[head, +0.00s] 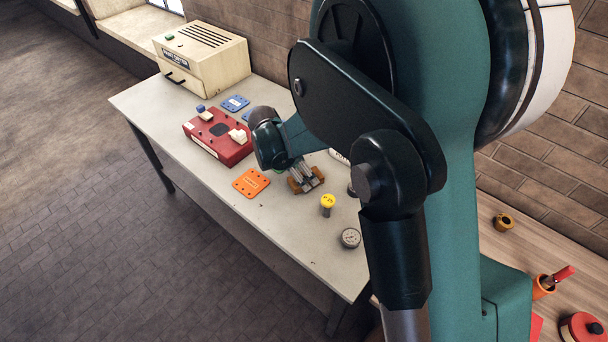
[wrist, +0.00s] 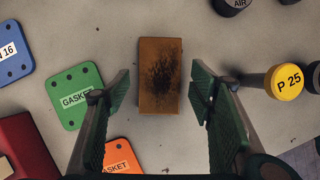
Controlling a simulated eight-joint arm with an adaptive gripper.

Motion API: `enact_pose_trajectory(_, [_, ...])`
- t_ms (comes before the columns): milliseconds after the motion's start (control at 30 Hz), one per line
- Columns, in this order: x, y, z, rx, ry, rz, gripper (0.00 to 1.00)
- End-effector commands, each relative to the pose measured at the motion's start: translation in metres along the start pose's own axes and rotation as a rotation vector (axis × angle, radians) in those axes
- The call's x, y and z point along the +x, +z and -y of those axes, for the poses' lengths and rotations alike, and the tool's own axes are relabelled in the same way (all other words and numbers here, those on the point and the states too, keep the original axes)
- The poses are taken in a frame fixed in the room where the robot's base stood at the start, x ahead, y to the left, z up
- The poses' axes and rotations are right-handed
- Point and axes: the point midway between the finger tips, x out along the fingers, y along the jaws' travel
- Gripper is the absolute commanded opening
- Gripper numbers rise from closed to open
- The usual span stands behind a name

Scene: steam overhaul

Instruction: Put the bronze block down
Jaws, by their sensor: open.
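The bronze block (wrist: 159,76), brown with a dark sooty patch on top, lies flat on the grey tabletop in the wrist view. My gripper (wrist: 161,82) is open, with one green-padded finger on each side of the block. Clear gaps show between both fingers and the block. In the head view my gripper (head: 304,174) points down over the block (head: 294,186) and hides part of it.
On the grey table (head: 190,176) a green gasket card (wrist: 75,97) and an orange one (head: 250,182) lie left of the block. A yellow-topped P 25 piece (head: 327,202) stands to its right, near a gauge (head: 350,238). A red box (head: 219,140) lies farther left.

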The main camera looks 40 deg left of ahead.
Motion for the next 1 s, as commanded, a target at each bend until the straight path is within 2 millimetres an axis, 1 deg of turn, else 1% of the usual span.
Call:
enact_pose_trajectory(400, [-0.066,0.000,0.000,-0.001,0.000,0.000,0.54])
enact_pose_trajectory(600, [-0.091,0.000,0.000,-0.001,0.000,0.000,0.54])
enact_pose_trajectory(800, [-0.103,0.000,0.000,-0.001,0.000,0.000,0.54])
enact_pose_trajectory(1000, [-0.105,0.000,0.000,0.000,0.000,0.000,0.54])
